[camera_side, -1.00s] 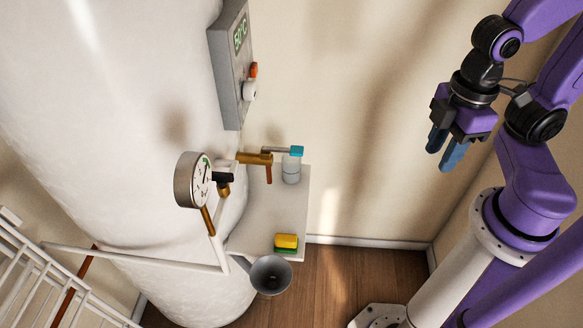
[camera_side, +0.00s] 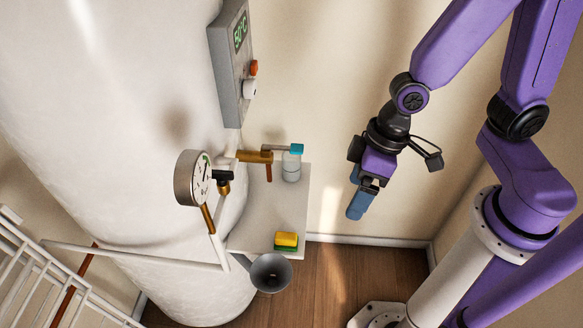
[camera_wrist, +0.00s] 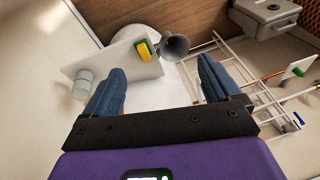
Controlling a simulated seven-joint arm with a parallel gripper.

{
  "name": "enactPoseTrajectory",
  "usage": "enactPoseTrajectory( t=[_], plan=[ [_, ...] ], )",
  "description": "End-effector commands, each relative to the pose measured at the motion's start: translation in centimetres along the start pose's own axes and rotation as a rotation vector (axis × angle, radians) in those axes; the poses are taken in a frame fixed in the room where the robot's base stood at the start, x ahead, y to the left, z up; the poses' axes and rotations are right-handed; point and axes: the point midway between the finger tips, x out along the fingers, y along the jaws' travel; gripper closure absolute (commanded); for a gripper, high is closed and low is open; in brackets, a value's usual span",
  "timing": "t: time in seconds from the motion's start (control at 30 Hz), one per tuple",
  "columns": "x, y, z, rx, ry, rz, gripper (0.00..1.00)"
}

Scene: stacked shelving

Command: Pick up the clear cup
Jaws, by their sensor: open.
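The clear cup (camera_side: 291,168) stands upright on a small white shelf (camera_side: 262,228) beside the tank, below a teal-handled tap (camera_side: 296,149). In the wrist view the cup (camera_wrist: 83,84) shows at the left, near the end of the shelf and left of the left finger. My gripper (camera_side: 357,200) has blue fingers and hangs to the right of the shelf, apart from the cup. In the wrist view my gripper (camera_wrist: 160,88) is open, with nothing between its fingers.
A yellow and green sponge (camera_side: 286,241) lies on the shelf's near end. A grey funnel (camera_side: 270,273) is beside it. A brass pipe (camera_side: 254,158), a gauge (camera_side: 192,180) and a white rail (camera_side: 140,257) are close by. Room between gripper and shelf is clear.

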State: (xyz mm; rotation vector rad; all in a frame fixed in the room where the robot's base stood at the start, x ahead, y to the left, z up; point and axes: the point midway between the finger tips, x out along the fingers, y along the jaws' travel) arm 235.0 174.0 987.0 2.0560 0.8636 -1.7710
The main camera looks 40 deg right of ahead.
Motion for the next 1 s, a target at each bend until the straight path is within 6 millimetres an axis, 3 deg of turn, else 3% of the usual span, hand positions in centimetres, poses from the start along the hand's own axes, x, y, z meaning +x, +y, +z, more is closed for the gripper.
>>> enactPoseTrajectory(
  t=[0.03,0.27,0.5,0.73,1.0],
  plan=[
    [1.7,0.2,-1.0,0.055,0.017,0.008,0.10],
    [8.3,2.2,-5.4,0.315,0.172,0.070,0.10],
    [13.8,6.8,-7.8,0.530,0.369,0.207,0.10],
    [16.9,12.1,-7.8,0.642,0.587,0.384,0.10],
    [17.3,16.9,-5.8,0.628,0.846,0.585,0.10]
  ],
)
